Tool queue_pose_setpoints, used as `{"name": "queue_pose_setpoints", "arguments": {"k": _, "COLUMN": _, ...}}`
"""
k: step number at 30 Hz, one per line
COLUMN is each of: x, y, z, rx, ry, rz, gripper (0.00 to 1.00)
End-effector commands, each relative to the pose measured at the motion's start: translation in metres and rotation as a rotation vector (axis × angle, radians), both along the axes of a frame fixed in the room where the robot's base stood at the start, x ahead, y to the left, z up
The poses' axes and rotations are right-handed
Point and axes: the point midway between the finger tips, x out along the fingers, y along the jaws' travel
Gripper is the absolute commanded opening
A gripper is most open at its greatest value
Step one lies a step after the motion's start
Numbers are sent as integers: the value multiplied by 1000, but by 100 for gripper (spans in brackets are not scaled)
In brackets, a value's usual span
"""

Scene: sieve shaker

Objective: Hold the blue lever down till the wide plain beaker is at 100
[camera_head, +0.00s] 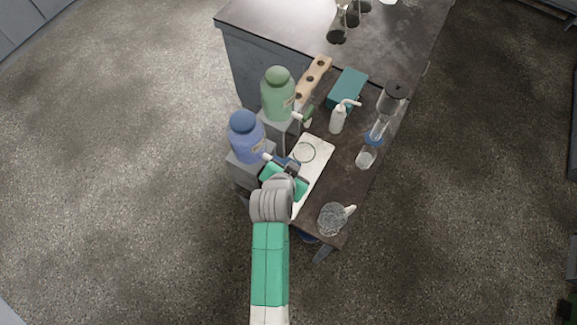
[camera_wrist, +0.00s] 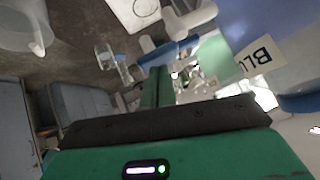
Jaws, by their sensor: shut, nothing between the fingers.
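The blue jug (camera_head: 245,135) stands on a grey stand at the table's left edge. It fills the upper right of the wrist view (camera_wrist: 285,35), with a label starting "BLU". My gripper (camera_head: 290,168) is shut and empty, close by this jug's pale spout. The blue lever (camera_wrist: 188,43) seems to show just beyond my fingers (camera_wrist: 160,80); I cannot tell whether they touch it. A round clear rim (camera_head: 304,142), perhaps the wide plain beaker, is on the white mat (camera_head: 322,147); it also shows in the wrist view (camera_wrist: 146,8). Its level cannot be read.
A green jug (camera_head: 278,95) stands behind the blue one. A white bottle (camera_head: 338,120), teal box (camera_head: 348,88), small clear glass (camera_head: 366,159) and clear vessel with a pale handle (camera_head: 332,219) share the table. A wooden rack (camera_head: 313,77) lies at the back.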

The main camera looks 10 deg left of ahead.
Motion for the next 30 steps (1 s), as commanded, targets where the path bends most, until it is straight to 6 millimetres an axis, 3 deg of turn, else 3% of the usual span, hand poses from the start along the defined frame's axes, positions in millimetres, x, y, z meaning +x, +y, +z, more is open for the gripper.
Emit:
{"name": "queue_pose_setpoints", "arguments": {"k": 6, "x": 0, "y": -1, "z": 52, "rx": 0, "ry": -1, "rz": -1, "gripper": 0}}
{"name": "queue_pose_setpoints", "arguments": {"k": 8, "x": -11, "y": 2, "z": 50, "rx": 1, "ry": -2, "rz": 1, "gripper": 0}}
{"name": "queue_pose_setpoints", "arguments": {"k": 18, "x": -59, "y": 15, "z": 99, "rx": 0, "ry": -2, "rz": 0, "gripper": 0}}
{"name": "queue_pose_setpoints", "arguments": {"k": 30, "x": -69, "y": 18, "z": 110, "rx": 0, "ry": 0, "rz": 0, "gripper": 0}}
